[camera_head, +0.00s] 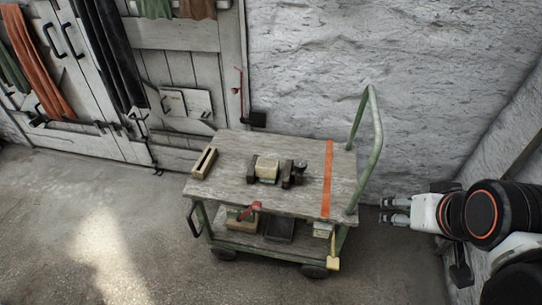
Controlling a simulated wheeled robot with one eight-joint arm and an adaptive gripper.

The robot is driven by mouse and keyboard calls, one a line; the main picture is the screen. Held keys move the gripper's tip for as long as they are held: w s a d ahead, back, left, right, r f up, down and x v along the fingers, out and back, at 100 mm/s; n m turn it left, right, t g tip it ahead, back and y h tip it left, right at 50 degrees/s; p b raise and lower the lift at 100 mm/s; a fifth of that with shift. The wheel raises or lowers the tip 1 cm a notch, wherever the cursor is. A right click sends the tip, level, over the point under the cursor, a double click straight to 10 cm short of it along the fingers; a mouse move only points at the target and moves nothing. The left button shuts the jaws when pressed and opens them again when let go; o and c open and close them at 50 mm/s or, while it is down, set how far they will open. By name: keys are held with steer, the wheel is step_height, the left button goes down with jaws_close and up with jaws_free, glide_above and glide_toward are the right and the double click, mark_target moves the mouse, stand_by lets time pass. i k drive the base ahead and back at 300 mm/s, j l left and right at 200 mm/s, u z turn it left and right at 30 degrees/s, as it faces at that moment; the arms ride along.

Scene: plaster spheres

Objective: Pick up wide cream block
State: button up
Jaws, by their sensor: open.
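A small cream block (267,168) rests on the wooden top of the cart, between dark pieces that look like a clamp or vise (289,175). Whether the dark pieces touch the block on both sides is hard to tell at this size. My gripper (387,211) is to the right of the cart, beyond its green handle, with its two fingers apart and pointing left. It is empty and well away from the block.
The cart (230,150) has a green push handle (376,140) standing up at its right end. A slotted wooden piece (204,163) lies at the left and an orange strip (327,180) crosses the right. A lower shelf holds tools. Open floor lies in front.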

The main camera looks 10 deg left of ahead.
mark_target(266, 168)
steer(key=i+j+u, duration=0.1)
steer(key=j+u, duration=0.15)
steer(key=j, duration=0.2)
steer(key=i+j+u, duration=0.25)
steer(key=j, duration=0.25)
steer(key=i+j+u, duration=0.25)
steer(key=j, duration=0.15)
steer(key=i+j+u, duration=0.1)
steer(key=j+u, duration=0.15)
steer(key=j, duration=0.15)
